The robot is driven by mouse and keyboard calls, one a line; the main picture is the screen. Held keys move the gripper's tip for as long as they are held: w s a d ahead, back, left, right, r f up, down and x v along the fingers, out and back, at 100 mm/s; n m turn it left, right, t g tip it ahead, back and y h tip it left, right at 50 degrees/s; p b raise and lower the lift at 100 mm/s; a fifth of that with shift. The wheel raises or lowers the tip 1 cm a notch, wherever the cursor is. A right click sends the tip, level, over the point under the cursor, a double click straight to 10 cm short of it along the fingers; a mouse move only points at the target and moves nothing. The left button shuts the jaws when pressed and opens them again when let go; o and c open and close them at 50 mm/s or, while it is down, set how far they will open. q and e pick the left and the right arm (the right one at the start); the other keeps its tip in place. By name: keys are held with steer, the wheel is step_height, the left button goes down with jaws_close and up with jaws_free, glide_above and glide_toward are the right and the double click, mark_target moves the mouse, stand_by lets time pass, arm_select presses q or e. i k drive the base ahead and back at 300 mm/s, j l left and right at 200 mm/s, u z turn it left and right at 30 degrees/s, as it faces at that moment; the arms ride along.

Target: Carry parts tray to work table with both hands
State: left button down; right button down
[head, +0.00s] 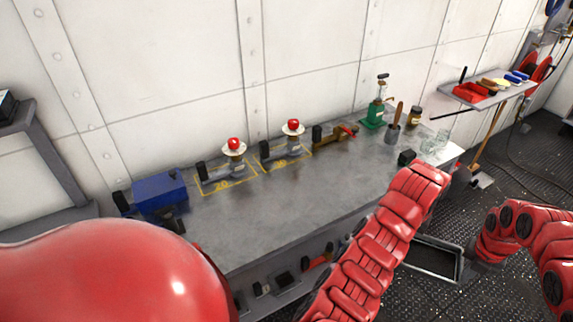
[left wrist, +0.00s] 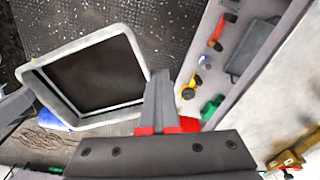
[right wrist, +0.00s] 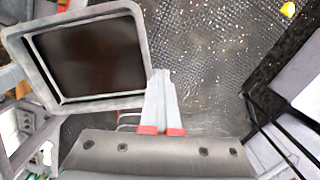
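The parts tray (head: 459,268) is a grey-rimmed rectangular box with a dark inside, low beside the right end of the work table (head: 290,205). It looks empty. My right gripper (head: 476,257) is at the tray's right side. In the right wrist view its fingers (right wrist: 161,100) are close together at the edge of the tray (right wrist: 142,50) and look shut on it. My left gripper is hidden behind its arm in the head view. In the left wrist view its fingers (left wrist: 161,100) are also close together at the tray's edge (left wrist: 140,55).
The table carries a blue box (head: 160,192), two red-topped fixtures (head: 234,146), a green press (head: 376,113) and jars toward the right end. Its middle and front are clear. A wall shelf (head: 490,95) with bins is at the right. Dark riveted floor is open around the tray.

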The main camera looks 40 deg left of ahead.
mark_target(306, 170)
steer(key=i+u, duration=0.2)
steer(key=u, duration=0.2)
steer(key=i+l+u, duration=0.15)
steer(key=u, duration=0.2)
steer(key=i+l+u, duration=0.2)
steer(key=u, duration=0.2)
steer(key=i+l+u, duration=0.45)
